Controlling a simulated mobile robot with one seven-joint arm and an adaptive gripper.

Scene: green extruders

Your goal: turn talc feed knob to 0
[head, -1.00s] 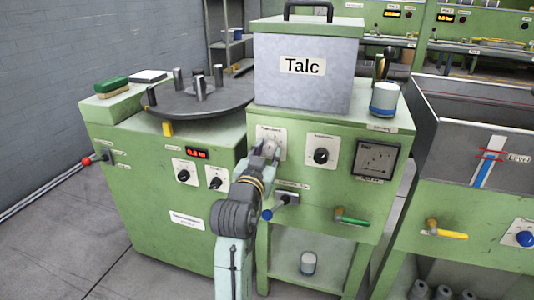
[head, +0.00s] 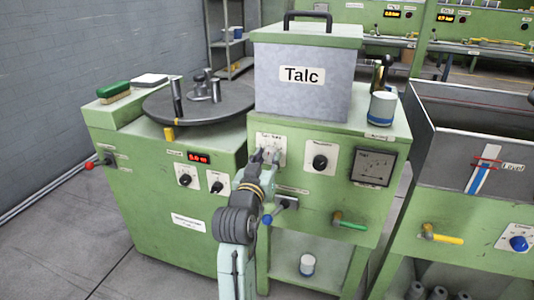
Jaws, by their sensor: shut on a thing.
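The talc feed knob sits on a white plate (head: 279,143) at the upper left of the green talc machine's front (head: 340,215), below the grey bin marked "Talc" (head: 300,88). My gripper (head: 265,157) is at this plate, shut on the knob. The fingers hide most of the knob, and its pointer and setting cannot be read. The plate's small lettering is too blurred to read.
A second black knob (head: 320,163) and a square gauge (head: 372,166) are to the right on the same panel. A blue-ended lever (head: 280,207) is close beside my wrist. A green-handled valve (head: 348,222) is lower right.

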